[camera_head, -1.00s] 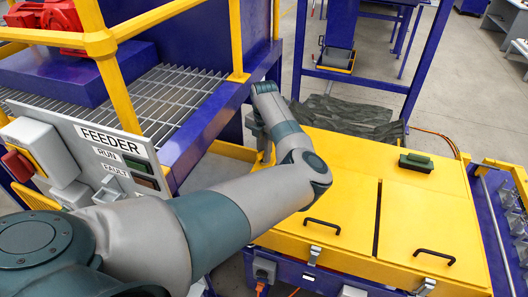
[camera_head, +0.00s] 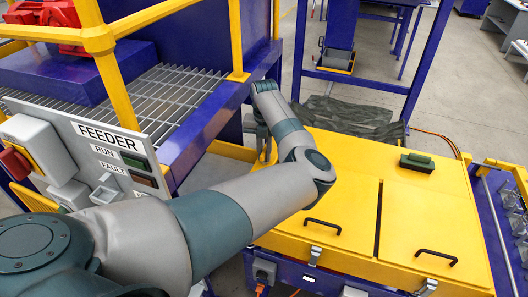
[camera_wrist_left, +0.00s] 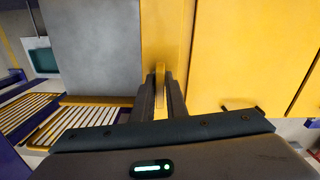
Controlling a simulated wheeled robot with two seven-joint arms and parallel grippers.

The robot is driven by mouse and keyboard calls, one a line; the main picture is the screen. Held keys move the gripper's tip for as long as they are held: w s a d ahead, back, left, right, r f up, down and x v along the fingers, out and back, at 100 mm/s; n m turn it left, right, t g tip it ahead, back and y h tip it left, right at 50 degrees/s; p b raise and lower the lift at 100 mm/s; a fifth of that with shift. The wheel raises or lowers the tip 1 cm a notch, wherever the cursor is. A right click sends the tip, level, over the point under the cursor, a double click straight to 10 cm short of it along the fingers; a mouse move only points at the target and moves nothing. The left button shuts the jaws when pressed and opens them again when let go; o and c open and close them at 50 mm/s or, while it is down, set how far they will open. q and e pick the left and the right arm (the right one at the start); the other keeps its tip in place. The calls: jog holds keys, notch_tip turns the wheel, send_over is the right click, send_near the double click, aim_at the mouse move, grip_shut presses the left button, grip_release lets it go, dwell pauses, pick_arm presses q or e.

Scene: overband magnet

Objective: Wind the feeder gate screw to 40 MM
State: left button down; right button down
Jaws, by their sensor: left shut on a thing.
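My left gripper (camera_wrist_left: 161,95) shows in the left wrist view with its two dark fingers close together. They are shut on a narrow yellow piece (camera_wrist_left: 160,72), seen nearly edge-on. I cannot tell how much of the feeder gate screw's handle this piece is. In the head view my left arm reaches from the lower left past the feeder panel (camera_head: 104,160), and its wrist end is beside the blue feeder frame. The fingers, the held piece and any opening scale are hidden there. My right gripper is not in view.
A yellow two-door cover (camera_head: 340,180) with black handles fills the middle right, with a green-topped block (camera_head: 416,162) on it. A yellow guard rail (camera_head: 102,45) and a grating (camera_head: 165,100) stand at the left. Grey floor is open at the back.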

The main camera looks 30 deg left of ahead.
pick_arm(q)
jog(key=n, duration=0.3)
jog(key=shift+b, duration=0.3)
jog(key=c, duration=1.7)
grip_release()
